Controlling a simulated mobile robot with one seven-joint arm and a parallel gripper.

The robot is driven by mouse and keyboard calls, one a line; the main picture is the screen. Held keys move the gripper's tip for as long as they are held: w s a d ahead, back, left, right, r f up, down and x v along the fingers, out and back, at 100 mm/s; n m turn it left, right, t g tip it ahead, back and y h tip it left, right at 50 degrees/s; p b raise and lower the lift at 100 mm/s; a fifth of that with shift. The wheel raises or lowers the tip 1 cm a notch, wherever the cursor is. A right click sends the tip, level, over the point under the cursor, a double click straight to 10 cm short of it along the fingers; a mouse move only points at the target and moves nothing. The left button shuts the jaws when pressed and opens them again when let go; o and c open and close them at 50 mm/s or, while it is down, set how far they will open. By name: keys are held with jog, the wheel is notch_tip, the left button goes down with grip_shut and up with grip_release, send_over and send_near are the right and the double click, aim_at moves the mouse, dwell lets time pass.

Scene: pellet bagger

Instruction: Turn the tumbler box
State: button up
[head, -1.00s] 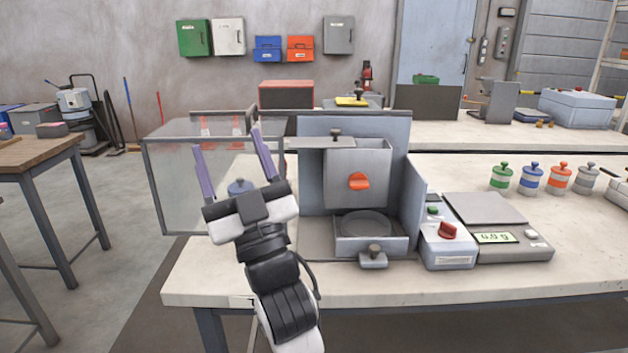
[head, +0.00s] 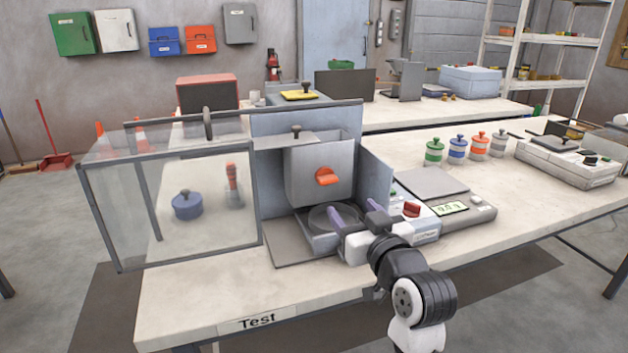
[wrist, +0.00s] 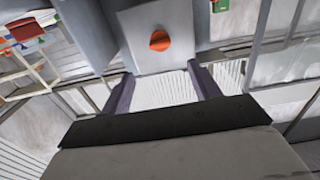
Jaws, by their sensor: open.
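A grey box with an orange knob (head: 327,177) on its front hangs in the metal machine frame; I take it to be the tumbler box (head: 318,158). It also shows at the top of the wrist view (wrist: 165,22). Its knob looks slightly tilted. Below it is a drawer with a round dish (head: 318,220), partly hidden by my gripper. My gripper (head: 345,212) is open and empty, with its purple fingers in front of and below the box. Contact with the drawer cannot be told. In the wrist view both fingers (wrist: 160,70) stand apart below the knob.
A clear framed case (head: 170,215) stands at the left of the machine, with a blue lidded pot (head: 187,205) seen through it. A control box with a red knob (head: 411,209) and a scale (head: 433,184) stand close at the right. Several lidded jars (head: 457,149) stand farther right.

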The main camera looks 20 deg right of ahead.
aim_at(329, 182)
jog(key=w+p, duration=0.1)
jog(key=w, duration=0.3)
jog(key=w+p, duration=0.1)
jog(key=w, duration=0.3)
jog(key=w+p, duration=0.1)
jog(key=w, duration=0.4)
jog(key=shift+a, duration=0.25)
grip_shut()
jog(key=shift+w, duration=0.1)
